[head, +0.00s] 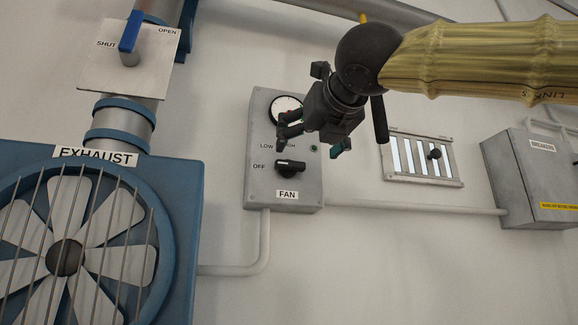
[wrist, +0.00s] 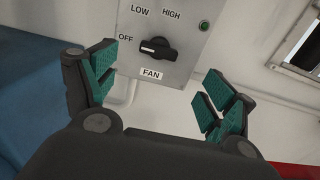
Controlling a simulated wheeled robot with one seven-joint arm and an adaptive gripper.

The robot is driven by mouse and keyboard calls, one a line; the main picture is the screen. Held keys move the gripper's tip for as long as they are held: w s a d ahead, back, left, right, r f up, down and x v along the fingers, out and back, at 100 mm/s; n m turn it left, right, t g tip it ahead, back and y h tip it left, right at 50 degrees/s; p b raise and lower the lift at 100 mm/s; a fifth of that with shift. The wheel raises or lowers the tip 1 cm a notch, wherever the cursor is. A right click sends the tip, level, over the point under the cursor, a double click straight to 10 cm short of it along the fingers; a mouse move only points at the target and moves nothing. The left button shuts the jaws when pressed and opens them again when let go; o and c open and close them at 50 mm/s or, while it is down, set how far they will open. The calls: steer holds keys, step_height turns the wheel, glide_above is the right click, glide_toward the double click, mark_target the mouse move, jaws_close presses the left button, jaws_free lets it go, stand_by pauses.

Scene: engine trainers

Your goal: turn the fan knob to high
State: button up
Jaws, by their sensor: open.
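The fan knob (head: 290,168) is a black rotary knob on a grey control box (head: 257,190) labelled FAN. Labels OFF, LOW and HIGH sit around it. In the wrist view the knob (wrist: 158,49) has a white mark on its left end, which points toward OFF. My gripper (head: 312,143) is in front of the box, just above the knob in the head view, and partly covers the HIGH label and gauge. In the wrist view my gripper (wrist: 160,84) is open and empty, its green-padded fingers wide apart. The knob is beyond the fingertips, between them, apart from both.
A round gauge (head: 284,106) and a green light (wrist: 204,25) are on the box. A slatted vent (head: 452,165) and a breaker box (head: 520,175) are to the right. The exhaust fan (head: 70,255) and a blue-handled valve (head: 130,35) are to the left.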

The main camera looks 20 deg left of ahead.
mark_target(292, 163)
steer(key=p+x, duration=0.1)
steer(key=x, duration=1)
steer(key=shift+s+p, duration=0.1)
steer(key=shift+p, duration=0.25)
steer(key=c, duration=1)
